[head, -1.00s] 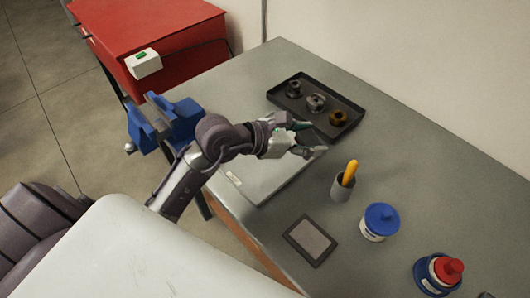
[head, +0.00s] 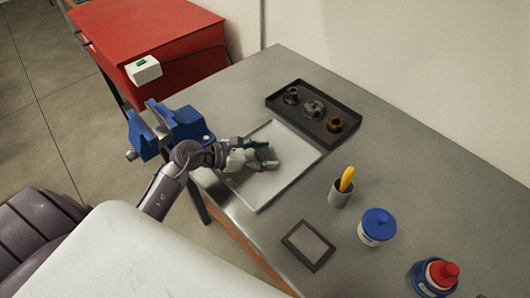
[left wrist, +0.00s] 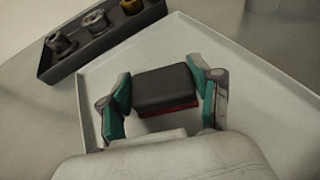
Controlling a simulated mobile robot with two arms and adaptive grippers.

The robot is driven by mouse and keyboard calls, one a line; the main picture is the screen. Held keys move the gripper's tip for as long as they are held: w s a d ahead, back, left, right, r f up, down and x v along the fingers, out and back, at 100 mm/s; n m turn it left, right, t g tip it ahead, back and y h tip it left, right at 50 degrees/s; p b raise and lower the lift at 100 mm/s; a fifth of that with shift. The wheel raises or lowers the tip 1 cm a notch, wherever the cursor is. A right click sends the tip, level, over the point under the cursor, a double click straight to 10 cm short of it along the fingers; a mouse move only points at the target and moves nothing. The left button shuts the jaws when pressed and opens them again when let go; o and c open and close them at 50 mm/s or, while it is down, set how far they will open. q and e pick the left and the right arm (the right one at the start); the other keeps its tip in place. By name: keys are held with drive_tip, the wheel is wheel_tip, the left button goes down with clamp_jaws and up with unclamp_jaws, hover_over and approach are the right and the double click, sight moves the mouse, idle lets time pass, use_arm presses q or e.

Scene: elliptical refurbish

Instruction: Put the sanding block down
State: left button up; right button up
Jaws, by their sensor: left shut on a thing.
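The sanding block (left wrist: 166,89) is a dark grey block with a red underside, seen in the left wrist view. My left gripper (left wrist: 166,93) is shut on it, with one green-lined finger on each side. In the head view my left gripper (head: 270,155) is low over the light grey flat tray (head: 288,180); the block is not clearly visible there. I cannot tell whether the block touches the tray surface. My right gripper is not in view.
A dark tray (head: 343,101) with three metal parts lies behind the light tray. A blue vise (head: 181,123) stands to the left. A grey cup (head: 338,196), a blue-lidded jar (head: 376,227), a red-and-blue bottle (head: 438,275) and a dark-framed pad (head: 308,245) are on the right and front.

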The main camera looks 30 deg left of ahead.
use_arm(q)
drive_tip(key=shift+f, duration=0.1)
drive_tip(key=shift+f, duration=0.15)
drive_tip(key=o, duration=1.1)
drive_tip(key=shift+r, duration=0.2)
